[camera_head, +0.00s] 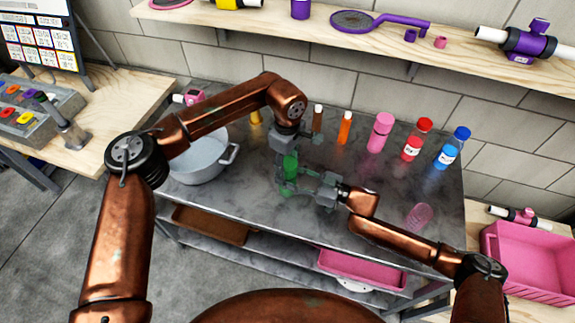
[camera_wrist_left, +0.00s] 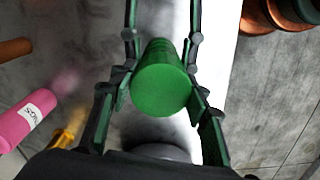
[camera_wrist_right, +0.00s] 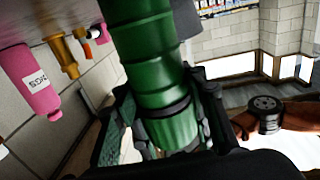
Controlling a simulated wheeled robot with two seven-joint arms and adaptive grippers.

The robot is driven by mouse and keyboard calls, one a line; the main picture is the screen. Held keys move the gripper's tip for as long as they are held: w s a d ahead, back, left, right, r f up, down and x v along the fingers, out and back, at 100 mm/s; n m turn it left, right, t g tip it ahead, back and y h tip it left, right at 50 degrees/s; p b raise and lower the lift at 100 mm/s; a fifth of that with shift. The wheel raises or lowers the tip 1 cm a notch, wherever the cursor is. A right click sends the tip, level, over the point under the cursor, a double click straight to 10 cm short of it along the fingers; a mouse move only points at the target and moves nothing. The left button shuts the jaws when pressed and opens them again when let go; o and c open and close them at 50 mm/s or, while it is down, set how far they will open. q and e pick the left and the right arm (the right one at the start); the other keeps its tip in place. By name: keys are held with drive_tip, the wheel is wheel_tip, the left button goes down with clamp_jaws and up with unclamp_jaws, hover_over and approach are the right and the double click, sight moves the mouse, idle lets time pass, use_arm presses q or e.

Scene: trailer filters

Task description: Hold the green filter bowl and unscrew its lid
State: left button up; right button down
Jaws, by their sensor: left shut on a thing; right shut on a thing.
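The green filter bowl (camera_head: 291,165) stands upright, held between my two grippers over the middle of the metal table. Its round, flat green lid end (camera_wrist_left: 160,85) faces the left wrist camera. My left gripper (camera_head: 290,153) comes down from above, its fingers shut on the lid from both sides. My right gripper (camera_head: 290,187) reaches in from the right, lower down, shut around the bowl body. In the right wrist view the ridged green body (camera_wrist_right: 150,60) fills the middle, between the fingers. Whether the lid has turned on its thread cannot be seen.
A grey pot (camera_head: 202,160) stands left on the table (camera_head: 250,215). Orange (camera_head: 345,127), pink (camera_head: 380,131), red (camera_head: 417,139) and blue (camera_head: 453,147) bottles line the back. A pink crate (camera_head: 530,262) is beyond.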

use_arm(q)
drive_tip(key=n, duration=0.4)
drive_tip(key=shift+a, duration=0.15)
drive_tip(key=n, duration=0.5)
drive_tip(key=shift+n, duration=0.4)
drive_tip(key=n, duration=0.5)
drive_tip(key=shift+n, duration=0.3)
use_arm(e)
drive_tip(key=shift+d, duration=0.1)
use_arm(q)
drive_tip(key=n, duration=0.9)
drive_tip(key=shift+n, duration=0.3)
drive_tip(key=n, duration=0.9)
drive_tip(key=shift+n, duration=0.3)
drive_tip(key=n, duration=0.4)
drive_tip(key=shift+n, duration=0.4)
drive_tip(key=shift+w, duration=0.1)
